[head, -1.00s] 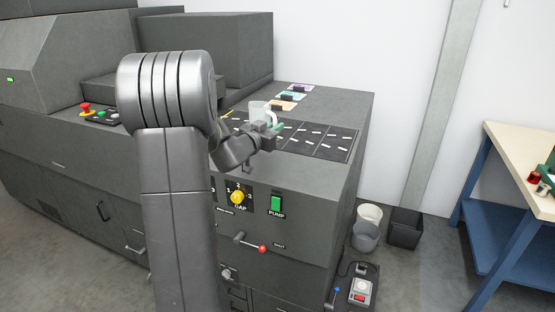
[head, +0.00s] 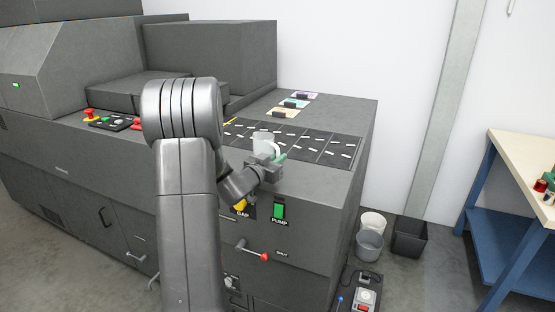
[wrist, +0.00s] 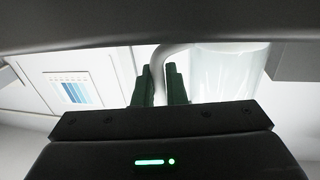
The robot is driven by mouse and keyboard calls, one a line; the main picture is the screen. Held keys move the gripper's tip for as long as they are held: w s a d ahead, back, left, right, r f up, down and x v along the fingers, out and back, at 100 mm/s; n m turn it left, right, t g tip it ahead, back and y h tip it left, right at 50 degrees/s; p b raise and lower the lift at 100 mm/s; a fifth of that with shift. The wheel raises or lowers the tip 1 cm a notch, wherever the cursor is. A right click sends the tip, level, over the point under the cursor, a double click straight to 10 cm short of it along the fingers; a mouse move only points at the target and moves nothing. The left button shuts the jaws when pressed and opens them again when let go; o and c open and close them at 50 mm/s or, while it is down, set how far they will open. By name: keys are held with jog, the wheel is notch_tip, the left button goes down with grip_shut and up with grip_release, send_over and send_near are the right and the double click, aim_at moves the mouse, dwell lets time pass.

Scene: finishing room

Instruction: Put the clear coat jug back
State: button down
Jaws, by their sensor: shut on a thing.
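The clear coat jug (head: 262,141) is a small whitish, see-through jug with a handle. In the head view it is upright at the front of the machine top, and I cannot tell whether it touches the surface. My gripper (head: 277,160) is shut on the jug's handle. In the wrist view the green fingers (wrist: 161,85) stand on both sides of the pale curved handle (wrist: 170,62), and the jug's clear body (wrist: 228,75) shows to the right, partly cut off by a grey part above.
The PUMP switch (head: 279,212) and a red-knobbed lever (head: 262,256) are on the front. Buckets (head: 370,240) and a workbench (head: 520,160) stand at right.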

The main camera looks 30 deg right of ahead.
jog(key=c, duration=1.5)
grip_release()
jog(key=shift+r, duration=0.2)
jog(key=b+v, duration=0.1)
jog(key=v, duration=1.1)
